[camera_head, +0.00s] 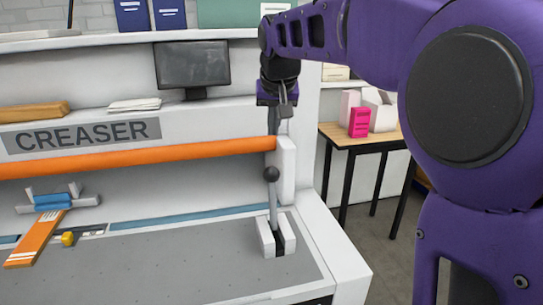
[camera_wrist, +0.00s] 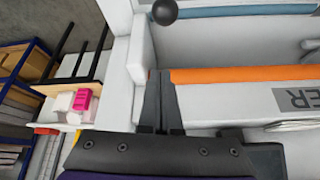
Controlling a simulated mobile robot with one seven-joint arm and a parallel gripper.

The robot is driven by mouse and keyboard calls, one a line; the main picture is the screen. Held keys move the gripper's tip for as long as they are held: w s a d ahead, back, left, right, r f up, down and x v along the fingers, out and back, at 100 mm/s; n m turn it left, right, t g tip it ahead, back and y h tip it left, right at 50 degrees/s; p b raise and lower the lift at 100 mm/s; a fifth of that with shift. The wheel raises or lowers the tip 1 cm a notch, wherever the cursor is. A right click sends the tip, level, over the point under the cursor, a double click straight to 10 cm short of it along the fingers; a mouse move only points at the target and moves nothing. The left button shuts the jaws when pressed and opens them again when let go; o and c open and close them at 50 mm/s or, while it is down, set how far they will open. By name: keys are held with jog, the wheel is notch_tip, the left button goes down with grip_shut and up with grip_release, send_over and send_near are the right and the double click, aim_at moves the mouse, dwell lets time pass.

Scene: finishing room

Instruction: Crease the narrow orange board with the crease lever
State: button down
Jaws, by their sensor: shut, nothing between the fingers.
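The crease lever (camera_head: 272,200) stands upright with a black ball knob in a white bracket at the right of the creaser bed. Its knob also shows at the top of the wrist view (camera_wrist: 165,11). The narrow orange board (camera_head: 36,240) lies at the left of the bed, its far end under a blue and grey piece (camera_head: 52,200). My gripper (camera_head: 283,115) is shut and empty, above the lever near the right end of the orange bar. In the wrist view its fingers (camera_wrist: 160,80) are together, apart from the knob.
The orange bar (camera_head: 150,158) spans the creaser (camera_head: 230,275) above its bed. A dark monitor (camera_head: 193,65) stands on the shelf behind. A wooden table (camera_head: 345,138) with a pink box (camera_head: 359,122) stands right.

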jog(key=d+b+x, duration=0.1)
jog(key=x, duration=0.9)
jog(key=s, duration=0.4)
jog(key=shift+a+f+b, duration=0.4)
